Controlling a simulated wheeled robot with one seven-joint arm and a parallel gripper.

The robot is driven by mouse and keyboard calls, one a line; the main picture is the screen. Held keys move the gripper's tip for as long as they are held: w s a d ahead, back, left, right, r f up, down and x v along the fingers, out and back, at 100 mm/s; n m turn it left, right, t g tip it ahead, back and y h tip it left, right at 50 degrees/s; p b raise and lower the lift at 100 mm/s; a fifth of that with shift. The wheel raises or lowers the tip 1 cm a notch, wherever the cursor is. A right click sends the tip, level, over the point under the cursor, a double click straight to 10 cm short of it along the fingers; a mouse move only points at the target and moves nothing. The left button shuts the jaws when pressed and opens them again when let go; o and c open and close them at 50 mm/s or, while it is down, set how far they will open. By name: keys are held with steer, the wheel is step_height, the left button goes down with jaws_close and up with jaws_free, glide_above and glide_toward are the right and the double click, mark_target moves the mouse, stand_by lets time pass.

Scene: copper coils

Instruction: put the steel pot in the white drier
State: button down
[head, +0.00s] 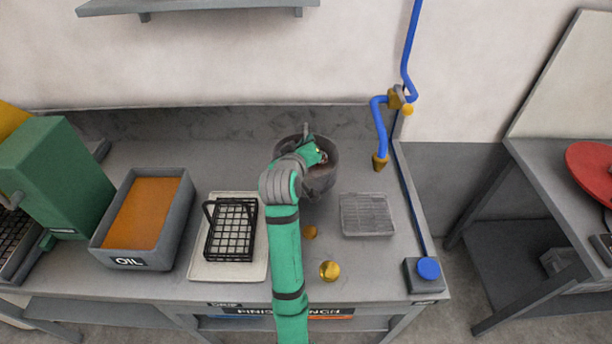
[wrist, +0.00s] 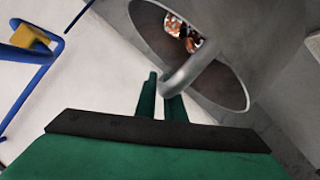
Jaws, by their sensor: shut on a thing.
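The steel pot (head: 322,181) is a dark grey round vessel at the back of the bench, partly covered by my arm in the head view. In the wrist view the pot (wrist: 262,45) shows its open mouth, with shiny copper-orange pieces (wrist: 182,32) inside. My gripper (wrist: 161,84) is shut on the pot's curved handle (wrist: 188,72), which passes between the two green fingers. In the head view my gripper (head: 318,152) is over the pot, its fingertips not clear. I cannot tell whether the pot touches the bench. I cannot pick out a white drier with certainty.
Left stand an orange-filled OIL tub (head: 186,212), a green machine (head: 62,180) and a black wire basket (head: 231,230) on a white tray (head: 202,268). Right are a grey wire rack (head: 367,215), a blue button box (head: 427,273) and a blue pipe (head: 380,122). Brass balls (head: 329,271) lie in front.

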steer(key=shift+f, duration=3.45)
steer(key=c, duration=1.8)
jaws_free()
steer(key=shift+f, duration=0.1)
steer(key=shift+c, duration=0.2)
